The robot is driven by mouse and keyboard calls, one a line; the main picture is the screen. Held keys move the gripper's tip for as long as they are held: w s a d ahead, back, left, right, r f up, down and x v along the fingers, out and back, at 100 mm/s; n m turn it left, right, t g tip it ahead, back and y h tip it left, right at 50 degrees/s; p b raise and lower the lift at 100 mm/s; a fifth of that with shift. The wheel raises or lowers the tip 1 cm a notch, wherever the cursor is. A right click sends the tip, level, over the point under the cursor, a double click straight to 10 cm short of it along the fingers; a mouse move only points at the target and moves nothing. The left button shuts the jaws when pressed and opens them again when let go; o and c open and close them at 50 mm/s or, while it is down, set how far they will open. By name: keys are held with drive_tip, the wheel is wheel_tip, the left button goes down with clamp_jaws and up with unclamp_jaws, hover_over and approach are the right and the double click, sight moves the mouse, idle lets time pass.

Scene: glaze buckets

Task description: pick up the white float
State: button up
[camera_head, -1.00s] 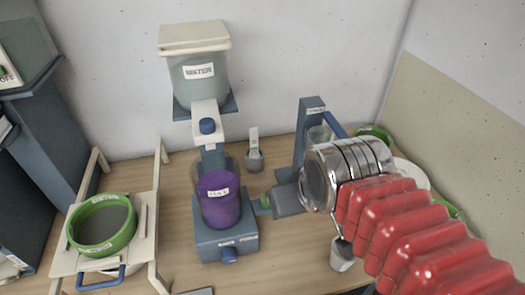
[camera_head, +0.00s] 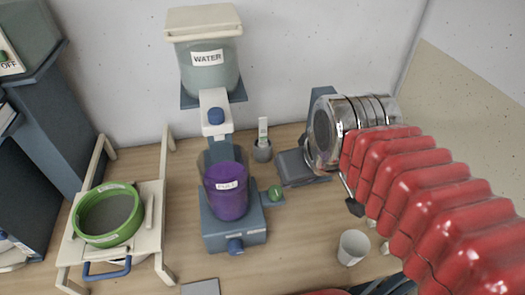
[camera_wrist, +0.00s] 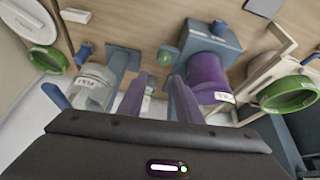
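A slim white upright piece with a green mark (camera_head: 263,130), which seems to be the white float, stands in a small grey cup (camera_head: 262,151) near the back wall. In the wrist view a small white piece (camera_wrist: 147,104) shows between my fingers, beyond them and probably the same thing. My gripper (camera_wrist: 159,78) shows there as two dark purple fingers, apart, with nothing held between them. In the head view my steel wrist and red sleeve are at the right, and the fingers are not clearly seen.
A purple bucket (camera_head: 226,190) stands under the water tank (camera_head: 207,62), left of the grey cup. A green-rimmed sieve (camera_head: 107,215) rests on a cream stand at the left. A white cup (camera_head: 353,247) stands front right. A dark grey block (camera_head: 302,168) lies right of the grey cup.

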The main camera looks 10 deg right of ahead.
drive_tip(key=w+r+n+g, duration=0.15)
drive_tip(key=w+n, duration=0.25)
drive_tip(key=w, duration=0.6)
drive_tip(key=w+r+n+g, duration=0.1)
drive_tip(key=w+r+n, duration=0.3)
drive_tip(key=w, duration=0.5)
drive_tip(key=w+f+n+g, duration=0.1)
drive_tip(key=w+f+n, duration=0.2)
drive_tip(key=w, duration=0.2)
drive_tip(key=w+d+f+n+g+y, duration=0.1)
drive_tip(key=w+f+n, duration=0.1)
drive_tip(key=w, duration=0.4)
drive_tip(key=w+f+n+g, duration=0.1)
drive_tip(key=w+f+n, duration=0.2)
drive_tip(key=w, duration=0.3)
drive_tip(key=shift+d+f+n, duration=0.3)
drive_tip(key=shift+f, duration=0.3)
drive_tip(key=shift+w+f, duration=0.25)
drive_tip(key=shift+f, duration=0.1)
drive_tip(key=f, duration=0.5)
drive_tip(key=a+f, duration=0.1)
drive_tip(key=f, duration=0.2)
drive_tip(key=shift+f, duration=0.15)
drive_tip(key=shift+f, duration=0.1)
